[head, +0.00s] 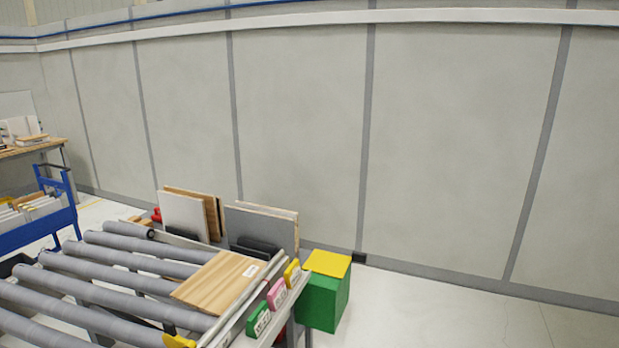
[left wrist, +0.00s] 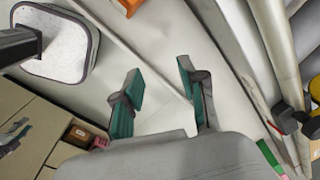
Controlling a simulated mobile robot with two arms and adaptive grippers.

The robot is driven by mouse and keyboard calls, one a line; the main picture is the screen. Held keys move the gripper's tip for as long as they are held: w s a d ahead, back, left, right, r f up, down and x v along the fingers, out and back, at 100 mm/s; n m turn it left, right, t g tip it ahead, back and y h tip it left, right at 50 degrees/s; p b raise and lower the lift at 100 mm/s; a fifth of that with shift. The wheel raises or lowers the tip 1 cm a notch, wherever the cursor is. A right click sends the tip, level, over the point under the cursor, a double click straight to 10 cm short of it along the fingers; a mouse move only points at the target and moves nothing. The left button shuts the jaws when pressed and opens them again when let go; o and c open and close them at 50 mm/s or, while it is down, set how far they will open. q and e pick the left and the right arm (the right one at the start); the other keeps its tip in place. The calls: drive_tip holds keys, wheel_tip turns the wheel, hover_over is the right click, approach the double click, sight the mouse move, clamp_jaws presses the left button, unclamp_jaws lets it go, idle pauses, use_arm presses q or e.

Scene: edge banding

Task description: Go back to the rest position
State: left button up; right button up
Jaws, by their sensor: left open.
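My left gripper (left wrist: 160,88) shows in the left wrist view with its two green-padded fingers spread apart. It is open and nothing is between the fingers. The pale floor lies below it. Neither gripper shows in the head view, and my right gripper is in no view. In the head view a wooden board (head: 219,283) lies on the grey roller conveyor (head: 75,283).
Several panels (head: 262,226) stand upright behind the conveyor. Green, pink and yellow tags (head: 277,293) line its edge. A green box with a yellow top (head: 325,298) stands at its end. A blue cart (head: 60,205) is at far left. Floor at right is clear.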

use_arm(q)
drive_tip(key=s+d+r+n+t+h, duration=0.1)
drive_tip(key=s+d+r+n, duration=0.35)
drive_tip(key=s, duration=0.55)
drive_tip(key=s+d+r+n+t+h, duration=0.1)
drive_tip(key=s+d+r+n, duration=0.25)
drive_tip(key=s+d, duration=0.45)
wheel_tip(320, 180, down, 30)
drive_tip(key=s+a+f+b, duration=0.1)
drive_tip(key=s+a+b, duration=0.15)
drive_tip(key=b, duration=0.55)
drive_tip(key=s+a+f+g+b, duration=0.1)
drive_tip(key=s+f+b, duration=0.2)
drive_tip(key=s+f, duration=0.6)
drive_tip(key=s+a+f+g+b, duration=0.1)
drive_tip(key=s+f+b, duration=0.2)
drive_tip(key=s+f, duration=0.5)
wheel_tip(320, 180, down, 8)
drive_tip(key=shift+s+a+f+m+y+b, duration=0.1)
drive_tip(key=shift+s+a+m+y+b, duration=0.2)
drive_tip(key=shift+s+b, duration=0.05)
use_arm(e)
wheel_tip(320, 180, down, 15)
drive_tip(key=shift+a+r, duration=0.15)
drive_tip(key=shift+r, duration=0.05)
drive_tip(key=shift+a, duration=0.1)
